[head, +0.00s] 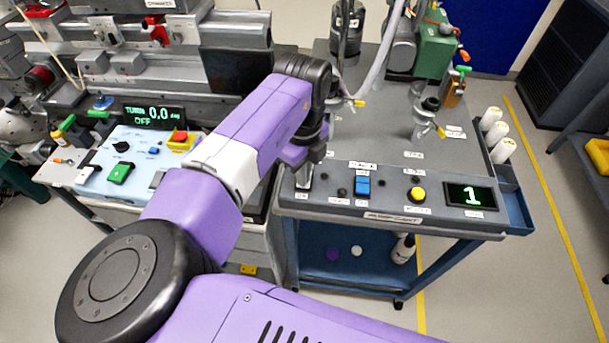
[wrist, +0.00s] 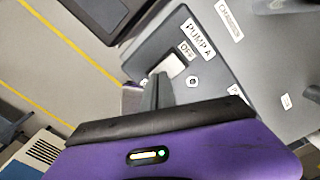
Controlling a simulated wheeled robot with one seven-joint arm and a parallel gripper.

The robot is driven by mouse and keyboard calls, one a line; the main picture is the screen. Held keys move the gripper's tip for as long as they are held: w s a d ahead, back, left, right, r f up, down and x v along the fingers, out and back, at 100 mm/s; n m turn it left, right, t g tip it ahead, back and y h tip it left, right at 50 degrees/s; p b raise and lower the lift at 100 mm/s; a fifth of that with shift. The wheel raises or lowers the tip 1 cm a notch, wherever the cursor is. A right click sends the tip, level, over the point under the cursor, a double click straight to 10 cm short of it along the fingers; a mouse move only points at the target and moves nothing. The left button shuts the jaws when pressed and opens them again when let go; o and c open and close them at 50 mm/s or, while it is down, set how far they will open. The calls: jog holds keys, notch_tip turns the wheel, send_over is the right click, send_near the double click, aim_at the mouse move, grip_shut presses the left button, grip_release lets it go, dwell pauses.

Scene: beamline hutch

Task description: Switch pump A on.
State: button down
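The pump cart panel (head: 385,208) runs along the front edge of the cart. The wrist view shows the PUMP A label (wrist: 198,40), the word OFF (wrist: 187,50) and a pale switch (wrist: 174,66) beside them. A small round fitting (wrist: 193,82), which looks unlit, sits by the switch. My gripper (head: 303,182) is over the panel's left end, fingers pointing down. In the wrist view its narrow fingertips (wrist: 160,80) look together and empty, right at the switch. They partly hide it; I cannot tell whether they touch.
A blue switch (head: 362,187), a yellow knob (head: 417,195) and a display reading 1 (head: 471,196) lie further right on the panel. A pale-blue control box (head: 130,150), its display reading OFF, stands left of my arm. Valves and hoses rise behind.

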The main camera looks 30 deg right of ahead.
jog(key=shift+f, duration=0.2)
jog(key=shift+r, duration=0.2)
jog(key=shift+r+p, duration=2.85)
jog(key=shift+r, duration=0.55)
